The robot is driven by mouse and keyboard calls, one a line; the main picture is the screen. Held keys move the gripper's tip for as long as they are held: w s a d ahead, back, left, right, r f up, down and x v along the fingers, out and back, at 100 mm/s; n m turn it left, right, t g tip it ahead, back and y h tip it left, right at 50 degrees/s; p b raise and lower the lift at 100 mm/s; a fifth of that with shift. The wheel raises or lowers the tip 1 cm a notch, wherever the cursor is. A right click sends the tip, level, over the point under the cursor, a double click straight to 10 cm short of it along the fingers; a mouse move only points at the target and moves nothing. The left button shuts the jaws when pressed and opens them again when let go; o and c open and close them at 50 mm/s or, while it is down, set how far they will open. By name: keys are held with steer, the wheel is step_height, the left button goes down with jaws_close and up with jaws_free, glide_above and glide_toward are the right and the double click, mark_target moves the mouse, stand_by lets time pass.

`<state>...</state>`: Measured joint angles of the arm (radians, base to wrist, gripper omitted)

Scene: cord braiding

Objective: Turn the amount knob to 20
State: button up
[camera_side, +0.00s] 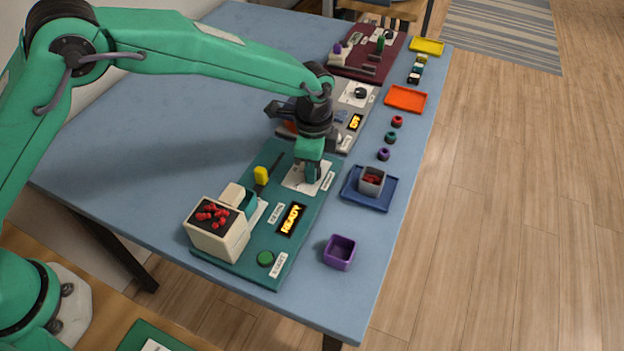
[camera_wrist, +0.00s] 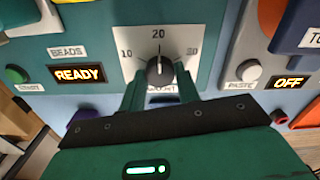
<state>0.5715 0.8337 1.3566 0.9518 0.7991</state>
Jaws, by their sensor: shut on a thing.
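The amount knob (camera_wrist: 158,72) is a dark round knob on a white dial plate (camera_wrist: 128,42) marked 10, 20 and 30. A light pointer line on the knob points up towards the 20. My gripper (camera_wrist: 160,76) is shut on the knob, one green finger on each side. In the side view my gripper (camera_side: 311,174) reaches straight down onto the white dial plate (camera_side: 296,183) of the green bead station (camera_side: 236,262); the knob is hidden there by the fingers.
The station has a lit READY display (camera_side: 291,220), a green start button (camera_side: 265,258) and a cream hopper (camera_side: 217,236) of red beads. A blue tray (camera_side: 384,196) holding a grey cup (camera_side: 371,181) and a purple cup (camera_side: 340,252) stand to the right. A grey paste station (camera_side: 346,134) with an OFF display lies behind.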

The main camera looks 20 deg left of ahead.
steer(key=shift+r, duration=0.1)
steer(key=o, duration=1)
steer(key=shift+r, duration=3.9)
step_height(320, 180, up, 7)
